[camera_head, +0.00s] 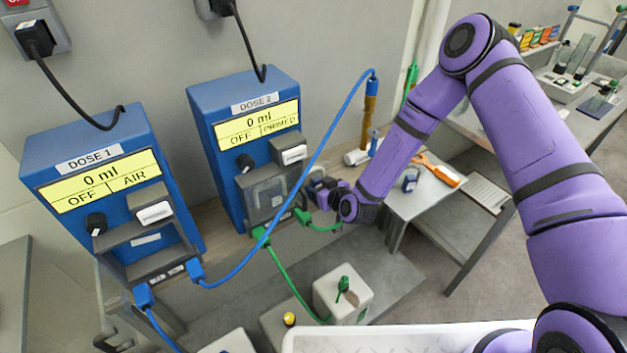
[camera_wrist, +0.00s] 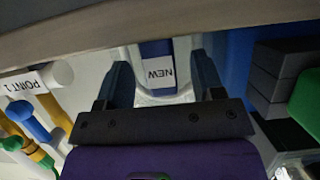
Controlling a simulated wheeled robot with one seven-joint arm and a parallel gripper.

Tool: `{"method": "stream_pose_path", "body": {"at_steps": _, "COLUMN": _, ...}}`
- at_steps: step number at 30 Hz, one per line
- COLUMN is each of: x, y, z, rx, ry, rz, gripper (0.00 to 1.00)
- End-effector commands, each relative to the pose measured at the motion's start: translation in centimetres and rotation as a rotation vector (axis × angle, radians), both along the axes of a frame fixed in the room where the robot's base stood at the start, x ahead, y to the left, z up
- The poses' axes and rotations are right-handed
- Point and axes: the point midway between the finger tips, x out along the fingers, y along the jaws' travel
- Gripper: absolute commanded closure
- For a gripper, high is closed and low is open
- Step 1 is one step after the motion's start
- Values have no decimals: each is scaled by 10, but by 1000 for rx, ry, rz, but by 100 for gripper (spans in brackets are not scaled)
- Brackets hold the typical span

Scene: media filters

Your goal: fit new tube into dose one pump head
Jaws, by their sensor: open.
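The dose one pump (camera_head: 60,165) is the blue box at the left in the head view; its display reads 0 ml, OFF, AIR. Its grey pump head (camera_head: 150,245) is on the lower front and no tube shows across it. A piece labelled NEW (camera_wrist: 160,75), pale with a blue band, lies between the fingers of my gripper (camera_wrist: 162,85) in the wrist view. The fingers stand open on either side of it; I cannot tell whether they touch it. In the head view my gripper (camera_head: 325,190) is right of the dose two pump (camera_head: 205,125), and the piece is hidden there.
Blue connectors (camera_head: 195,271) hang by the dose one head; green connectors (camera_head: 261,236) are near the dose two head. A blue hose (camera_head: 318,150) arches in front of dose two. A white container (camera_head: 343,293) stands below. A label POINT 1 (camera_wrist: 20,85) shows in the wrist view.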

Motion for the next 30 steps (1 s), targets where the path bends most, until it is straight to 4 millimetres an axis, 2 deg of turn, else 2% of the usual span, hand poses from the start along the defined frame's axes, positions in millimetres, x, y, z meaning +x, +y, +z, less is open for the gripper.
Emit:
{"method": "stream_pose_path", "body": {"at_steps": 5, "x": 0, "y": 0, "z": 0, "rx": 0, "ry": 0, "rz": 0, "gripper": 38}}
{"method": "stream_pose_path", "body": {"at_steps": 12, "x": 0, "y": 0, "z": 0, "rx": 0, "ry": 0, "rz": 0, "gripper": 91}}
{"method": "stream_pose_path", "body": {"at_steps": 23, "x": 0, "y": -1, "z": 1, "rx": -1, "ry": -1, "rz": 0, "gripper": 93}}
{"method": "stream_pose_path", "body": {"at_steps": 30, "x": -2, "y": -4, "z": 16, "rx": 0, "ry": -3, "rz": 1, "gripper": 93}}
